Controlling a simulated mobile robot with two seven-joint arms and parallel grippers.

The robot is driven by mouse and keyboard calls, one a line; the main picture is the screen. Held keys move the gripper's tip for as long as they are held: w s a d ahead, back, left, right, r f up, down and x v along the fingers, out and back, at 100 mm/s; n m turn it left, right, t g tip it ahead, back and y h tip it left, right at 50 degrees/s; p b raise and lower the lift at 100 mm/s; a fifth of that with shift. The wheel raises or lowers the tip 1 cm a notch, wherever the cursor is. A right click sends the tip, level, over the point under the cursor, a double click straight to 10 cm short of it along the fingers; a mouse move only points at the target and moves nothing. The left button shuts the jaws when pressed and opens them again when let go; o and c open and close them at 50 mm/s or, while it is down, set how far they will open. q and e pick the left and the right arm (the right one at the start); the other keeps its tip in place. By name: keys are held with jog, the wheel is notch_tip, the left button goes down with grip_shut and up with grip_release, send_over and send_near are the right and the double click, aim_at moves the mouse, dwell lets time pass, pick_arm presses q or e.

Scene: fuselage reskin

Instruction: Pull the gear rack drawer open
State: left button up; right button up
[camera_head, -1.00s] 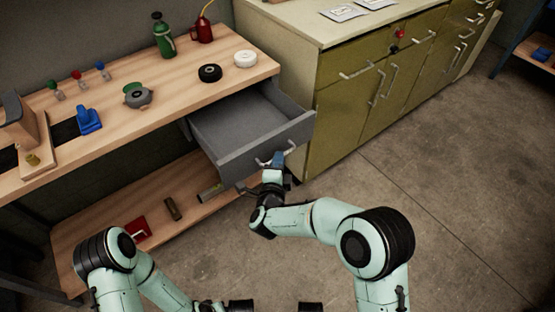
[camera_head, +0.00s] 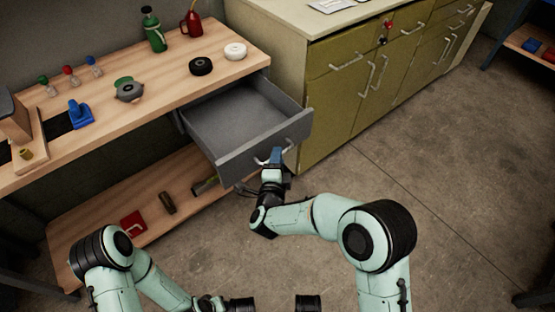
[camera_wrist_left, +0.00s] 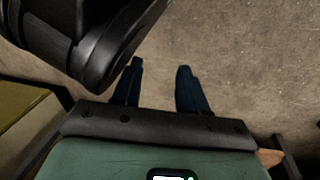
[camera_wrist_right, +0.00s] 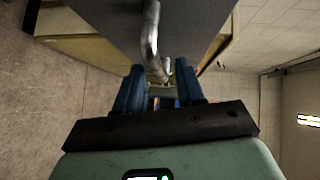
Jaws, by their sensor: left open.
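The grey gear rack drawer (camera_head: 235,118) stands well out from under the wooden workbench, and its inside looks empty. Its pale metal bar handle (camera_head: 261,161) is on the front panel. My right gripper (camera_head: 276,156) is at this handle. In the right wrist view the handle (camera_wrist_right: 151,40) runs between the two blue fingers of my right gripper (camera_wrist_right: 158,75), which look spread apart, with the handle's near end between them; firm contact is not clear. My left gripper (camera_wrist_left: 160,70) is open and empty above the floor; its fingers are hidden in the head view.
On the workbench (camera_head: 150,62) are a black ring (camera_head: 201,66), a white ring (camera_head: 235,51), a green bottle (camera_head: 153,32) and a red can (camera_head: 192,22). An olive cabinet (camera_head: 335,100) stands close right of the drawer. The floor (camera_head: 430,170) at right is clear.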

pick_arm(q)
jog(key=w+r+t+p, duration=0.1)
jog(key=w+r+p, duration=0.1)
jog(key=w+r, duration=0.2)
jog(key=shift+w+d+r+t, duration=0.15)
jog(key=shift+w+d+t, duration=0.15)
jog(key=shift+d+t, duration=0.1)
pick_arm(e)
jog(key=v, duration=1.3)
jog(key=shift+s, duration=0.2)
